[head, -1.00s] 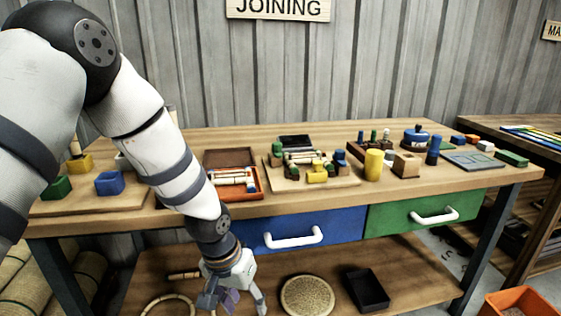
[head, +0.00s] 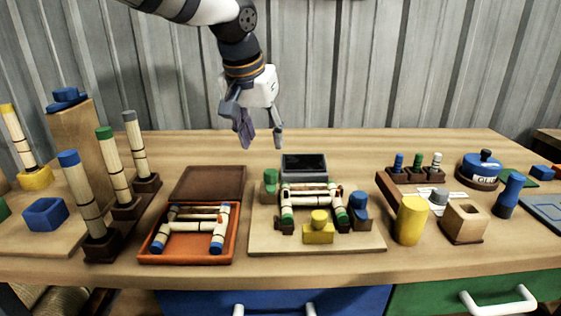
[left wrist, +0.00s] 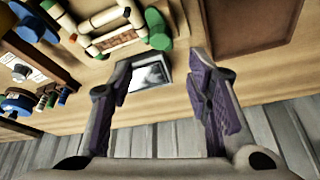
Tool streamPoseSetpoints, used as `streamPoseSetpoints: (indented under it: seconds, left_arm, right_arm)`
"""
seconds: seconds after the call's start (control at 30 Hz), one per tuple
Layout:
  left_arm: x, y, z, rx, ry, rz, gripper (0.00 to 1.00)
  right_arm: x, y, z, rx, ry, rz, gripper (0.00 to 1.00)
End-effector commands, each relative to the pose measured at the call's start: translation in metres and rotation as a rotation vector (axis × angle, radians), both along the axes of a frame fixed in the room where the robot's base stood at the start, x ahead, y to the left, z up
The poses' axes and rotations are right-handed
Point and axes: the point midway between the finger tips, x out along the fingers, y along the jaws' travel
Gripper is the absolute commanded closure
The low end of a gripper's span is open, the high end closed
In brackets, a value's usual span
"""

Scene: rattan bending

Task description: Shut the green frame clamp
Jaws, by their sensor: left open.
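The green frame clamp (head: 271,181) stands at the back left of a wooden fixture board (head: 368,244), beside a jointed rattan frame (head: 313,198). I cannot tell whether its jaw touches the frame. In the left wrist view the green clamp (left wrist: 157,30) is at the top middle, next to the rattan frame (left wrist: 110,28). My left gripper (head: 263,144) is open and empty, pointing down above and behind the clamp. Its spread fingers (left wrist: 165,72) show in the left wrist view. The yellow clamp (head: 318,229) and blue clamp (head: 358,208) are on the same board. My right gripper is not seen.
A dark framed panel (head: 304,167) stands behind the board. An orange tray (head: 190,259) with a rattan frame and open brown lid (head: 208,184) is at left. Upright rattan poles (head: 114,166) stand farther left. A yellow cylinder (head: 410,221) is at right. The bench's back strip is clear.

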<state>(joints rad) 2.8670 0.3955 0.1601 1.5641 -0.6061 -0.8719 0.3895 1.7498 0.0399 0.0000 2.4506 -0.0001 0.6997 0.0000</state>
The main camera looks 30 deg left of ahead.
Motion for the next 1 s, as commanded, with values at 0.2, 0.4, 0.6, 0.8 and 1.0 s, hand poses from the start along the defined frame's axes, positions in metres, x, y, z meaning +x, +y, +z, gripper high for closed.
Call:
streamPoseSetpoints:
  seconds: [0.2,0.4,0.6,0.8,1.0]
  left_arm:
    - [0.021,0.003,-0.055,-0.001,0.006,-0.001,0.55]
    - [0.035,0.005,-0.088,-0.002,0.003,-0.001,0.55]
    - [0.040,0.006,-0.097,-0.001,0.000,-0.001,0.55]
    - [0.039,0.006,-0.097,-0.001,0.001,-0.001,0.62]
    - [0.039,0.006,-0.097,-0.001,0.001,-0.001,1.00]
  right_arm:
    - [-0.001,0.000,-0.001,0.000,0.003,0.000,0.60]
    - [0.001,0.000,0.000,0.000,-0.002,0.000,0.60]
    - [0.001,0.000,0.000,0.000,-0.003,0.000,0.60]
    - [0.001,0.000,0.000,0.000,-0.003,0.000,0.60]
    - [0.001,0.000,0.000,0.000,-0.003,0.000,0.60]
